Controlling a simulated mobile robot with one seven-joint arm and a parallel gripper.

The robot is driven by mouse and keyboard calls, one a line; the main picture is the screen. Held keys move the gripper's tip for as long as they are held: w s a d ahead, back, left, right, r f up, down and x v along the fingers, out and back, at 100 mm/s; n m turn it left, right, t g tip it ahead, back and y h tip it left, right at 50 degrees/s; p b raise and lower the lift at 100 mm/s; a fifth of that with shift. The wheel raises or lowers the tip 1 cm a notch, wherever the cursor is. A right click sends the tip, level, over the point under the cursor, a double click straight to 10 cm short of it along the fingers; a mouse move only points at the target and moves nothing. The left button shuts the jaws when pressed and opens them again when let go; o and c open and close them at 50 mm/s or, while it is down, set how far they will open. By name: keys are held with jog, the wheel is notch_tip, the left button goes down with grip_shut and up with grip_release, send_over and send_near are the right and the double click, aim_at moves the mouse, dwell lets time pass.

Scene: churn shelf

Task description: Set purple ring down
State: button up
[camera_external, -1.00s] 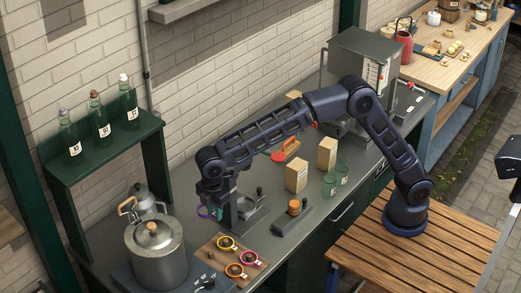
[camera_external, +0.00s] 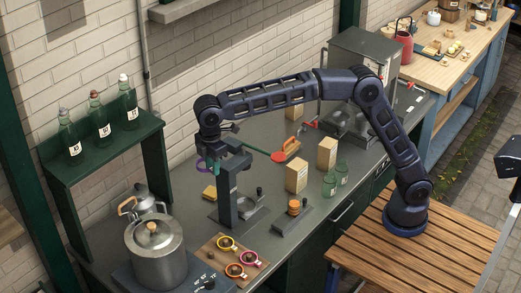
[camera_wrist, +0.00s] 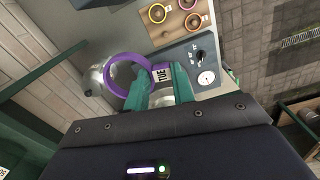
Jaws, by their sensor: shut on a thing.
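The purple ring (camera_external: 201,166) is held up above the grey counter, near the green shelf. In the external view my gripper (camera_external: 212,160) points down and is partly hidden behind a dark upright stand (camera_external: 228,185).
A wooden board (camera_external: 213,258) with yellow, orange and pink rings lies at the counter's front. A steel pot (camera_external: 158,262) and kettle (camera_external: 148,200) stand left. A green shelf (camera_external: 105,150) with bottles stands by the wall. Two tan boxes (camera_external: 326,155) and green glasses (camera_external: 330,184) stand right.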

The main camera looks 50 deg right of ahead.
jog(key=w+d+m, duration=0.5)
jog(key=w+d, duration=0.3)
jog(key=d, duration=0.5)
jog(key=m, duration=1.1)
send_over(262, 175)
notch_tip(262, 175, down, 39)
jog(key=shift+r, duration=0.1)
jog(key=shift+f, duration=0.2)
jog(key=o, duration=0.9)
jog(key=shift+o, duration=0.2)
jog(key=shift+r, duration=0.1)
